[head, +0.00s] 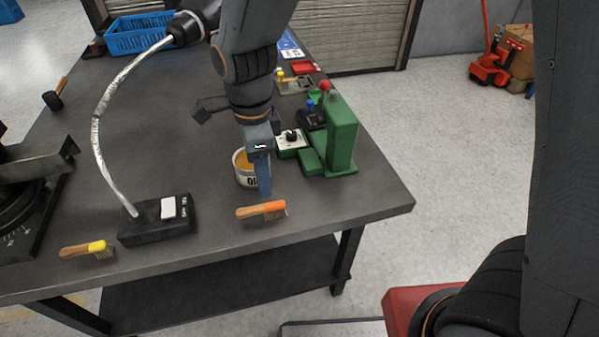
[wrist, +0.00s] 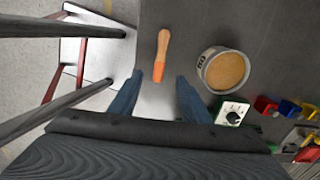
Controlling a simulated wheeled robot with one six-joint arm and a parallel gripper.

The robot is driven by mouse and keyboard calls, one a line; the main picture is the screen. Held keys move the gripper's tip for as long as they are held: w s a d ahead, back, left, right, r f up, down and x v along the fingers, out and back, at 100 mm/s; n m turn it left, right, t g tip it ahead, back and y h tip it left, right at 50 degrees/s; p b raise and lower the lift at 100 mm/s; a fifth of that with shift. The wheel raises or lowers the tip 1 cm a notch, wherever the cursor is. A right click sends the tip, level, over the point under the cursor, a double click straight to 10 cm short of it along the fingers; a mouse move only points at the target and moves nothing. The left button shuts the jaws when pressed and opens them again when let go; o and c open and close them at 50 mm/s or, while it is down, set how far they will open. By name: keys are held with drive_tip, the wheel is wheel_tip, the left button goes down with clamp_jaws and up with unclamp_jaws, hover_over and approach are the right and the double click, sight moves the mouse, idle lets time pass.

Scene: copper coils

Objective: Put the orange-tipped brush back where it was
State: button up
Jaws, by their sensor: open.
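The orange-tipped brush (head: 262,210) has a wooden handle and an orange end. It lies on the grey table near the front edge, right of the black lamp base. In the wrist view the brush (wrist: 163,55) lies ahead of the fingertips, its orange end nearest them. My gripper (head: 264,188) points down above the table, just behind the brush in the head view. In the wrist view my gripper (wrist: 158,88) has its two blue fingers spread apart with nothing held between them. The brush is outside the fingers.
A round tin (head: 241,170) stands close beside my gripper. A green block-like device (head: 342,135) and small control box (head: 290,142) are to its right. The table's front edge is close.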

drive_tip(key=s+d+r+n+t, duration=0.1)
drive_tip(key=s+d+n, duration=0.1)
drive_tip(key=d+n, duration=1.3)
drive_tip(key=d, duration=1)
drive_tip(key=shift+d+r, duration=0.25)
drive_tip(key=shift+d, duration=0.05)
